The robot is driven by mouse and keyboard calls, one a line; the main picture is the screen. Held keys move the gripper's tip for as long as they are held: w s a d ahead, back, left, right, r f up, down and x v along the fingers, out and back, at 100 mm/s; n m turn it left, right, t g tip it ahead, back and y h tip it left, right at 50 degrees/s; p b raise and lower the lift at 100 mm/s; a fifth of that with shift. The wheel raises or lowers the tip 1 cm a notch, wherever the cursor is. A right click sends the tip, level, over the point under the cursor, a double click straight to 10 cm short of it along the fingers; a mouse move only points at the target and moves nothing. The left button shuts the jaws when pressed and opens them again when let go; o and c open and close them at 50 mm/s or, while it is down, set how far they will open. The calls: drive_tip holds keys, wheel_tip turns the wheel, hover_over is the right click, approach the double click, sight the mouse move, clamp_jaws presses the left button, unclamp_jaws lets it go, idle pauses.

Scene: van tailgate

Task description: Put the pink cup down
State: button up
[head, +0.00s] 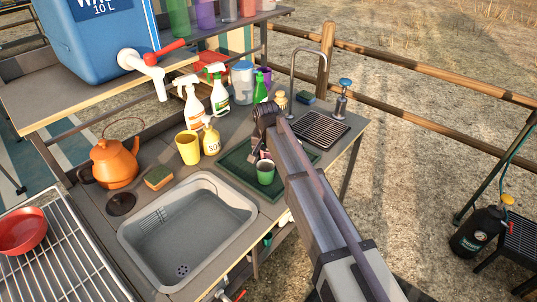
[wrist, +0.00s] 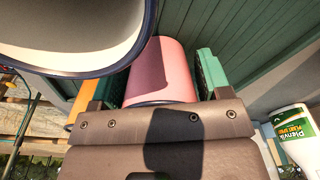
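The pink cup (wrist: 160,70) lies between the two green-padded fingers of my gripper (wrist: 162,78) in the wrist view. Both fingers sit close against its sides, and my gripper appears shut on it. In the head view my gripper (head: 257,150) is over the green ribbed mat (head: 232,172), right of the sink, mostly hidden by my arm. Only a small pinkish patch shows there. Whether the cup touches the mat (wrist: 225,30) is unclear. A green cup (head: 265,174) stands on the mat just in front of my gripper.
A large white, blue-rimmed vessel (wrist: 70,30) is very close in the wrist view. A yellow cup (head: 187,148), soap bottle (head: 211,138) and spray bottles (head: 219,97) stand left of my gripper. The tap (head: 293,75) and drain rack (head: 319,131) are behind and right.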

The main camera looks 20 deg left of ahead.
wheel_tip(320, 180, up, 12)
drive_tip(key=s+p, duration=0.1)
drive_tip(key=p, duration=1.1)
drive_tip(key=shift+s+r, duration=0.15)
drive_tip(key=shift+s, duration=0.1)
drive_tip(key=s+d, duration=0.2)
drive_tip(key=d, duration=0.9)
drive_tip(key=s+d, duration=0.3)
drive_tip(key=d, duration=0.7)
drive_tip(key=s+d, duration=0.7)
drive_tip(key=d, duration=0.3)
drive_tip(key=s+d+g, duration=0.1)
drive_tip(key=s+d, duration=0.5)
drive_tip(key=d, duration=0.3)
drive_tip(key=shift+s+d+m, duration=0.35)
drive_tip(key=shift+d+m, duration=0.05)
drive_tip(key=o, duration=0.4)
drive_tip(key=shift+w, duration=0.15)
